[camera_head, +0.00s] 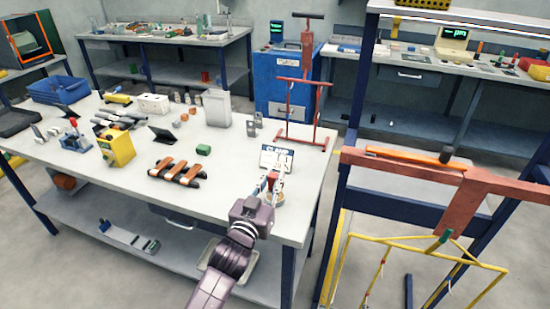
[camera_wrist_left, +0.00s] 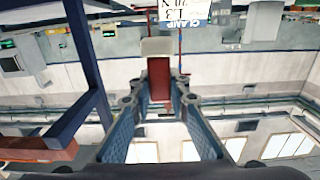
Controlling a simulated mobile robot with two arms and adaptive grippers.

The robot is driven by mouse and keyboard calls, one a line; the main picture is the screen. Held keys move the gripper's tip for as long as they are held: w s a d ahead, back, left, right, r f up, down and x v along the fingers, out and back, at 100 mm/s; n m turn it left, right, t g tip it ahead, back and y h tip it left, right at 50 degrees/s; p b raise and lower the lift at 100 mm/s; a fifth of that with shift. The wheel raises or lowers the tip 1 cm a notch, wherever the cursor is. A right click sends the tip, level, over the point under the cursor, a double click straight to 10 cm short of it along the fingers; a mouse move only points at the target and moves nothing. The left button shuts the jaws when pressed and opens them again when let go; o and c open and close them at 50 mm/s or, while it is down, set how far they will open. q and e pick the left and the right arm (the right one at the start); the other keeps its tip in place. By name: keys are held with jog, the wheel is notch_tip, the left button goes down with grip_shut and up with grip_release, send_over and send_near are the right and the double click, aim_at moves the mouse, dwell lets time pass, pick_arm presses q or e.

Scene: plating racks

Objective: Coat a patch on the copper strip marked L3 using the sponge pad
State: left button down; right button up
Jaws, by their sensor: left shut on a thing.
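My left gripper (camera_head: 268,188) is over the front right of the near table, in front of a white sign (camera_head: 277,158) marked "CLAMP". In the left wrist view the gripper (camera_wrist_left: 158,102) is shut on the red handle (camera_wrist_left: 159,78) of what looks like the sponge pad, with a pale block (camera_wrist_left: 158,46) at its far end. My right gripper is out of view.
A red stand (camera_head: 303,120) is at the table's right edge. A red and yellow frame rack (camera_head: 420,172) is to the right. The table's front left is clear.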

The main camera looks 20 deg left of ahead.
aim_at(272, 174)
pick_arm(q)
jog(key=w, duration=0.4)
jog(key=shift+a+r, duration=0.35)
jog(key=shift+r, duration=0.05)
notch_tip(272, 174, down, 4)
jog(key=b, duration=0.4)
jog(key=shift+f+b, duration=0.1)
jog(key=shift+b, duration=0.2)
jog(key=shift+f+b, duration=0.55)
jog(key=shift+b, duration=0.05)
jog(key=shift+r, duration=0.1)
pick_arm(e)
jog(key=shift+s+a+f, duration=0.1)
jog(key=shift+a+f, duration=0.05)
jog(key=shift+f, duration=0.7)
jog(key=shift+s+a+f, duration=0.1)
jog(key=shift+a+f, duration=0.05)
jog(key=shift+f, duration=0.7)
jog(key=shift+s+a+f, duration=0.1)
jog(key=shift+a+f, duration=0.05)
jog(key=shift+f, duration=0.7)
pick_arm(q)
jog(key=shift+f, duration=0.35)
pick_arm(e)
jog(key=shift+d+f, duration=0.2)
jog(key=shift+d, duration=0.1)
pick_arm(q)
jog(key=shift+f, duration=0.25)
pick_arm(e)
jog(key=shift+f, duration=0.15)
